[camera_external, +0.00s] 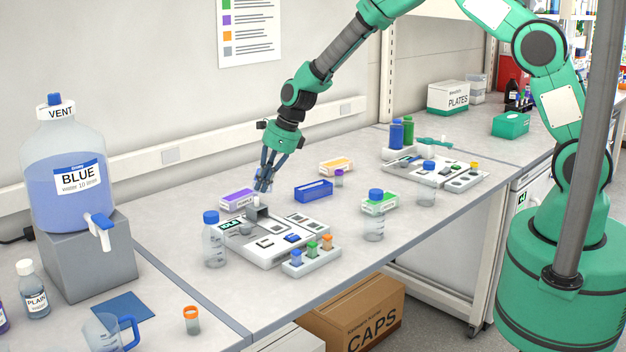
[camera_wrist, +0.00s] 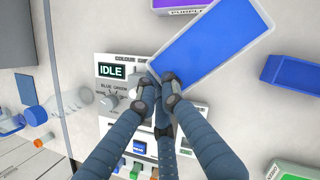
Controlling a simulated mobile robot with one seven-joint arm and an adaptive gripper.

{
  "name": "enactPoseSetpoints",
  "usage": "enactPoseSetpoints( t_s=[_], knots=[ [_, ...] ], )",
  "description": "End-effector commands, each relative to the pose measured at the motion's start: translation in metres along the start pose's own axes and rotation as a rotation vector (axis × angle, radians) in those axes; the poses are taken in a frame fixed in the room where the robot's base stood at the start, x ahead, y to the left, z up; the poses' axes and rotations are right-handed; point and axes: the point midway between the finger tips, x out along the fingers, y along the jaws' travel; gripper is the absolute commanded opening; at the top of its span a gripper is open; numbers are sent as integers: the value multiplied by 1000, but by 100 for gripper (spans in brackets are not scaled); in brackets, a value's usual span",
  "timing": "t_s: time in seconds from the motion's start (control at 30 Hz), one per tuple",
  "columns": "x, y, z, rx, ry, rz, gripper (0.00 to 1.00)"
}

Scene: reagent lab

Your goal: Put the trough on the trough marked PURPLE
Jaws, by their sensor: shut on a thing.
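My gripper (camera_external: 262,187) is shut on a trough (camera_wrist: 208,45), seen in the wrist view as a pale-rimmed rectangle with a blue inside. The fingertips (camera_wrist: 165,92) grip its near corner end, and it slants up to the right. In the external view I cannot make out this trough clearly at the fingers. The trough marked PURPLE (camera_external: 237,199) is white with a purple top and sits on the bench, left of my gripper.
A device with an IDLE display (camera_wrist: 112,71) stands below the gripper, by a clear bottle (camera_external: 214,242). A dark blue open container (camera_external: 313,191), an orange trough (camera_external: 337,167) and a green trough (camera_external: 380,204) are to the right. A blue tank (camera_external: 68,180) stands far left.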

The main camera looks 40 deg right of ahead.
Motion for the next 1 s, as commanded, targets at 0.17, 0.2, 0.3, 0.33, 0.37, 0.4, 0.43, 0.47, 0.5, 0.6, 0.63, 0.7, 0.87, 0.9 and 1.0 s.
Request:
enactPoseSetpoints(
  t_s=[0.17, 0.2, 0.3, 0.33, 0.37, 0.4, 0.43, 0.47, 0.5, 0.6, 0.63, 0.7, 0.87, 0.9, 1.0],
  knots=[
    [13, -13, 22, 0, -1, 0, 0],
    [14, -16, 27, -1, -1, -1, 0],
    [21, -22, 38, 1, -1, 0, 0],
    [23, -24, 41, 1, -1, 0, 0],
    [25, -26, 45, 0, -1, 0, 0],
    [27, -28, 50, 0, -1, -1, 0],
    [29, -30, 53, 0, -1, 0, 0],
    [31, -32, 55, 0, 0, 0, 0],
    [33, -34, 59, 0, -1, 0, 0],
    [37, -38, 66, 0, -1, 0, 0],
    [37, -39, 68, 0, -1, 0, 0],
    [38, -40, 71, 0, -1, 0, 0],
    [39, -41, 73, 1, -1, 0, 0],
    [39, -41, 73, 1, -1, 0, 0],
    [39, -41, 72, 1, -1, 0, 0]
  ],
)
